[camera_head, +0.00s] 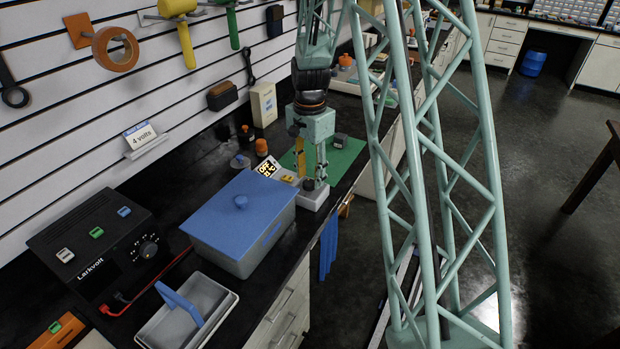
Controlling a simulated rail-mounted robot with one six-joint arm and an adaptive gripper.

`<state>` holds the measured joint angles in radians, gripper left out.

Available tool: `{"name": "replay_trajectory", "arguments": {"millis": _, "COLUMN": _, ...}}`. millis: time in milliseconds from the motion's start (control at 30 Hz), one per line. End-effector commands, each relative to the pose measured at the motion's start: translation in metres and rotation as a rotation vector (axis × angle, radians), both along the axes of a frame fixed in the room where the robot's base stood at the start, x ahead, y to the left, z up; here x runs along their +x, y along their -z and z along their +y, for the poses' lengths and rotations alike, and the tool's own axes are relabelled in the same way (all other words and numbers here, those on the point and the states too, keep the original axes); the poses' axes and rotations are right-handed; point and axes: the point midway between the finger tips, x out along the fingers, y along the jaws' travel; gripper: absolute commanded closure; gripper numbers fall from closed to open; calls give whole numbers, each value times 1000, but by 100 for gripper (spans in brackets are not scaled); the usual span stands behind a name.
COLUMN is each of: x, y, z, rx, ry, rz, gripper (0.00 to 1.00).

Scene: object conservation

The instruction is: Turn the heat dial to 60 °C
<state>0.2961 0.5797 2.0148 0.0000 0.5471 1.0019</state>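The heat dial (308,184) looks like a small dark knob on a pale, low unit (317,199) at the counter's front edge. My gripper (311,178) points down over the dial. Its two fingers stand apart, with their tips close to either side of the knob. I cannot tell whether they touch it. The dial's setting mark is not readable, and the fingers partly hide the unit.
A blue-lidded grey box (230,225) stands close on the left. A black Larkvolt power unit (92,245) and grey tray (186,312) are further left. A green mat (345,158) bears a small dark object (340,140). A white box (263,104) stands behind.

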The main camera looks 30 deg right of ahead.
Motion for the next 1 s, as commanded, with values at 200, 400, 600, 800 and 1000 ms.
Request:
{"name": "replay_trajectory", "arguments": {"millis": 200, "x": 0, "y": -24, "z": 0, "rx": 0, "ry": 0, "rz": -2, "gripper": 63}}
{"name": "replay_trajectory", "arguments": {"millis": 400, "x": 1, "y": -49, "z": 0, "rx": -1, "ry": 0, "rz": -3, "gripper": 63}}
{"name": "replay_trajectory", "arguments": {"millis": 600, "x": 0, "y": -74, "z": 0, "rx": 0, "ry": 0, "rz": -2, "gripper": 63}}
{"name": "replay_trajectory", "arguments": {"millis": 800, "x": 1, "y": -94, "z": 0, "rx": -1, "ry": 0, "rz": -1, "gripper": 63}}
{"name": "replay_trajectory", "arguments": {"millis": 1000, "x": 0, "y": -104, "z": 0, "rx": 0, "ry": 0, "rz": 0, "gripper": 63}}
